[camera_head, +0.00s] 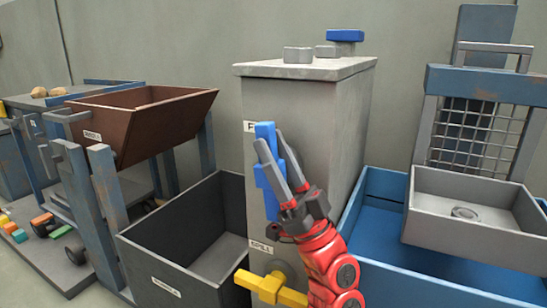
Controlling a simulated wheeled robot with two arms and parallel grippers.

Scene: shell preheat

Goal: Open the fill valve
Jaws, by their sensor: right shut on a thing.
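The fill valve is a blue handle (266,130) on the front of a grey tank (300,110), under a label partly hidden by the handle and starting with F. Its long bar stands nearly upright, with a short blue part sticking out left. My right gripper (271,141) reaches up from below on its red arm. Its two grey fingers are shut on the blue handle, one on each side. The fingers hide part of the handle and its hub. My left gripper is not in view.
Below is a yellow valve (270,287) labelled SPILL. A dark open bin (170,262) stands left of the tank, with a brown hopper (140,118) above it. A blue tub (375,210) and a grey tray (465,235) stand right. Loose blocks lie far left.

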